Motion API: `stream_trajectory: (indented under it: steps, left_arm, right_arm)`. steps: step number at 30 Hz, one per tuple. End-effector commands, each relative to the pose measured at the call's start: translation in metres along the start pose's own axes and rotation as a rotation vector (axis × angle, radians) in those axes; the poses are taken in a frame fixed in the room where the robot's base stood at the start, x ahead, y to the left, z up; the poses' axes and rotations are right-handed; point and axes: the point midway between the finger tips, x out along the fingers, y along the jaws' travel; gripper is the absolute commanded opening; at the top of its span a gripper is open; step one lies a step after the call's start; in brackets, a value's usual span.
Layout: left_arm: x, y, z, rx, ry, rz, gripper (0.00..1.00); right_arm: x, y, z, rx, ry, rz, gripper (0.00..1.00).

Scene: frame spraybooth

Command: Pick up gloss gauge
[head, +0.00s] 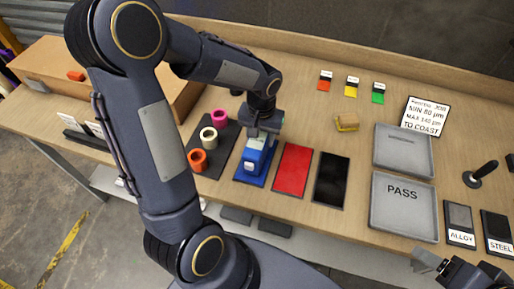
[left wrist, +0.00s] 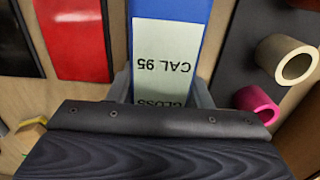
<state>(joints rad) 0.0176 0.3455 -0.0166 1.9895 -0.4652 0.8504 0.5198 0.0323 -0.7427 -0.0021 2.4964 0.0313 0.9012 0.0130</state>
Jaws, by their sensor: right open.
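The gloss gauge (head: 255,158) is a blue block with a pale label, on a blue pad at the middle of the bench. In the left wrist view the gauge (left wrist: 172,15) shows its label reading "CAL 95" and "GLOSS", upside down. My left gripper (head: 264,128) is over the gauge from above. In the left wrist view its fingers (left wrist: 160,92) lie against both sides of the gauge, with no clear gap. The fingertips are hidden. My right gripper (head: 428,262) is open and empty at the lower right, partly cut off by other arm parts.
A dark mat with orange (head: 197,160), cream (head: 208,138) and pink (head: 219,117) rings lies left of the gauge. Red (head: 292,170) and black (head: 331,180) panels lie right of it.

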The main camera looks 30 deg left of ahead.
Motion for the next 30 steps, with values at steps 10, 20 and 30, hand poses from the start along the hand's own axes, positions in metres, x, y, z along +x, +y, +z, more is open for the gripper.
stream_trajectory:
  steps: [10,20,30]
  left_arm:
    - [-0.001,0.0,0.0,0.0,0.001,0.0,0.09]
    - [-0.02,0.0,-0.001,-0.001,0.004,0.001,0.09]
    - [-0.092,0.001,0.05,0.002,0.011,0.004,0.09]
  right_arm:
    - [0.0,0.0,0.0,0.0,0.0,0.0,0.67]
    - [0.0,0.0,0.0,0.0,0.0,0.0,0.67]
    - [0.005,0.002,0.003,0.0,0.0,0.0,0.67]
